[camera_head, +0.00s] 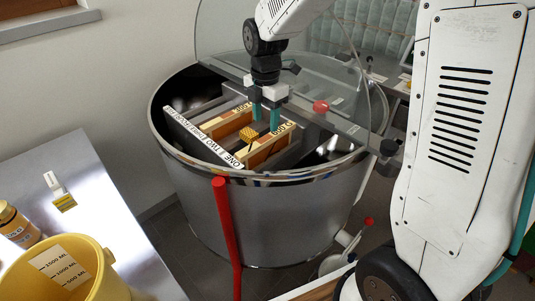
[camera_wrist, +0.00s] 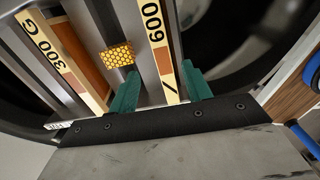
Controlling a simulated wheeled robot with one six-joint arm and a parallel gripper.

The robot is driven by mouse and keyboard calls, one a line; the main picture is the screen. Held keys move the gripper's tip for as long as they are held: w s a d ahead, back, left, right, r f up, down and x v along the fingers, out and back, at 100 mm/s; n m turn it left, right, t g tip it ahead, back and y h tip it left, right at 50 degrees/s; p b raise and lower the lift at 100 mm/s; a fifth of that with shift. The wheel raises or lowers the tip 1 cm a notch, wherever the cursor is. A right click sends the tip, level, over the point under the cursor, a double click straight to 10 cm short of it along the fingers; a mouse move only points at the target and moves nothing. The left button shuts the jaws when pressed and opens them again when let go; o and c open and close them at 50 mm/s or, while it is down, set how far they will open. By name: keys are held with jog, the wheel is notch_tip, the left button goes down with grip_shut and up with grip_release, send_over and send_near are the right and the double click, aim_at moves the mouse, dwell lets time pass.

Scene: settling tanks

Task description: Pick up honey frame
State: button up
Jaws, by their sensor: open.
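A wooden honey frame marked 600 (camera_head: 270,149) sits in a slot of the steel drum; its pale top bar (camera_wrist: 158,45) shows in the wrist view. A second wooden frame marked 300 G (camera_head: 228,122) sits parallel to it, and in the wrist view (camera_wrist: 62,60) it lies to the left. My gripper (camera_head: 266,122) is over the drum, pointing down. In the wrist view its teal fingers (camera_wrist: 160,80) are open, one on each side of the 600 bar, with visible gaps. The lower parts of both frames are hidden in the drum.
The steel drum (camera_head: 255,215) has a raised clear lid and a dark crossbar with a red knob (camera_head: 321,107). A small yellow honeycomb tag (camera_head: 249,134) stands between the frames. A metal table (camera_head: 110,215) at left holds a yellow bucket (camera_head: 97,268) and a jar (camera_head: 17,224).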

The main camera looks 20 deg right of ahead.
aim_at(267, 137)
jog(key=f, duration=0.8)
jog(key=shift+d, duration=0.25)
grip_shut()
jog(key=shift+r, duration=0.1)
dwell(0.9)
